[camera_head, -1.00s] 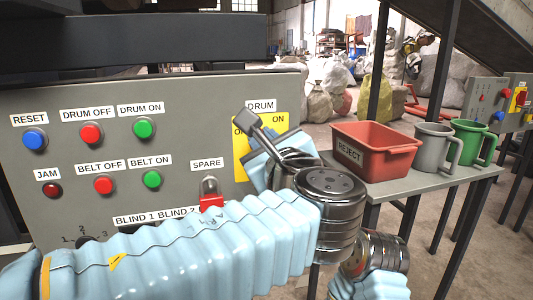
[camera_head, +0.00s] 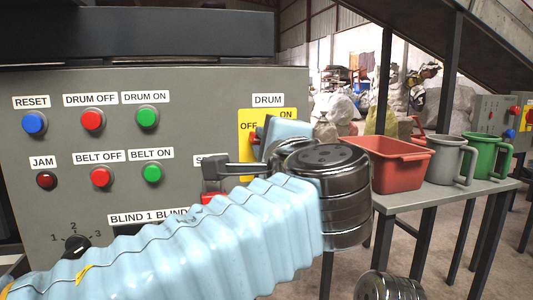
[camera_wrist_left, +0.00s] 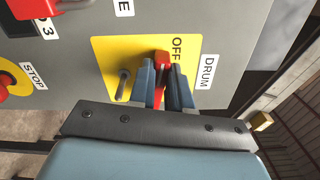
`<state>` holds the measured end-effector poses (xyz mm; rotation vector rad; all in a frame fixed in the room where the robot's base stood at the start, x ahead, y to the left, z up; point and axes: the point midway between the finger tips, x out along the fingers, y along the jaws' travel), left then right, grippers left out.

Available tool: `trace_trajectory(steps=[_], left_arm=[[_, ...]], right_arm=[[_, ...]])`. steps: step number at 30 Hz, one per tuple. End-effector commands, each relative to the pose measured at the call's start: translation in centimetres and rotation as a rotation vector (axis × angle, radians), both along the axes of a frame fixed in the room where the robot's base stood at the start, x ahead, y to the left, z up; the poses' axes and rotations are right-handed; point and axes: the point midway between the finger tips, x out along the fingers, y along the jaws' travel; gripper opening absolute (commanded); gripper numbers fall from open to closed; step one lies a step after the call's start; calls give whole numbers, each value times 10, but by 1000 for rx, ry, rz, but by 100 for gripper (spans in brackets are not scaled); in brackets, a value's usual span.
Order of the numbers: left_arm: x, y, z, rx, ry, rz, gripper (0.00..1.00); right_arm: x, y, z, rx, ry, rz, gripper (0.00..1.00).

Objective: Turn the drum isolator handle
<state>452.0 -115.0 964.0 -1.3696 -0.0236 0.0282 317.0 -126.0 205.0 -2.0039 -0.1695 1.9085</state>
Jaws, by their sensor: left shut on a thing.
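The red drum isolator handle (camera_wrist_left: 161,67) sits on a yellow plate (camera_wrist_left: 105,50) marked OFF, under a DRUM label. My left gripper (camera_wrist_left: 160,78) is shut on the handle, one blue finger on each side, in the left wrist view. In the head view the yellow plate (camera_head: 245,118) shows OFF and ON; a bit of red handle (camera_head: 257,135) shows beside my left gripper (camera_head: 264,134). The rest of the handle is hidden there, so I cannot tell its exact angle. My right gripper is not in view.
Reset, drum and belt buttons fill the grey panel (camera_head: 200,105) on the left. In the left wrist view a metal pin (camera_wrist_left: 123,83) stands on the yellow plate, with a red stop button (camera_wrist_left: 14,82) near. A red bin (camera_head: 400,165) and mugs stand on a bench at right.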

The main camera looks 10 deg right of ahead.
Motion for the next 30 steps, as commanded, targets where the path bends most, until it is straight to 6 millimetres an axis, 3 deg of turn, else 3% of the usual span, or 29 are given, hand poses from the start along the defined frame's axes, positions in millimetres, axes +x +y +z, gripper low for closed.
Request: trace_trajectory(steps=[12,29,30], left_arm=[[0,0,-6,-190,-4,1,0],[0,0,-6,-217,-4,2,0],[0,0,-6,-217,-3,2,23]], right_arm=[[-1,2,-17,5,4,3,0],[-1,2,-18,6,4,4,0],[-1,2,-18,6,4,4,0]])
